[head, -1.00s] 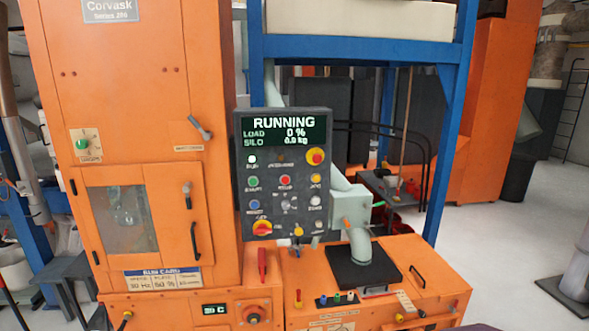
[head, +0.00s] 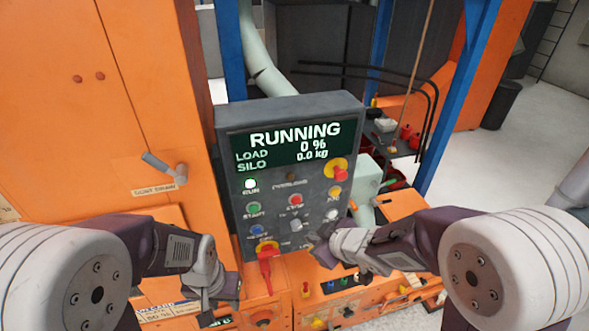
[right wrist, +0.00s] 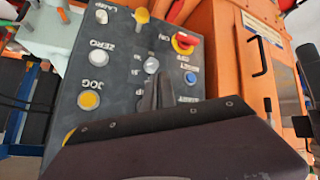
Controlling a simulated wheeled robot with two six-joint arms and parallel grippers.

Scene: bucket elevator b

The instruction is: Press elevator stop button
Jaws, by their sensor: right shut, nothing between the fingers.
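The red stop button (head: 295,200) sits in the middle of the dark control panel (head: 230,215), below a screen (head: 290,145) reading RUNNING. My right gripper (head: 314,238) is shut and empty, in front of the panel's lower part, below and right of the stop button in the head view. In the right wrist view its fingers (right wrist: 156,92) point at the panel, which appears upside down. The stop button is hidden there behind my gripper. I cannot tell whether the fingers touch the panel. My left gripper (head: 210,305) is low, left of the panel; its jaw state is unclear.
Near the stop button are a green start button (head: 253,208), a yellow jog button (head: 334,192) and a red emergency stop (head: 337,171) on yellow. A red handle (head: 267,275) stands below the panel. An orange cabinet (head: 110,90) is at left.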

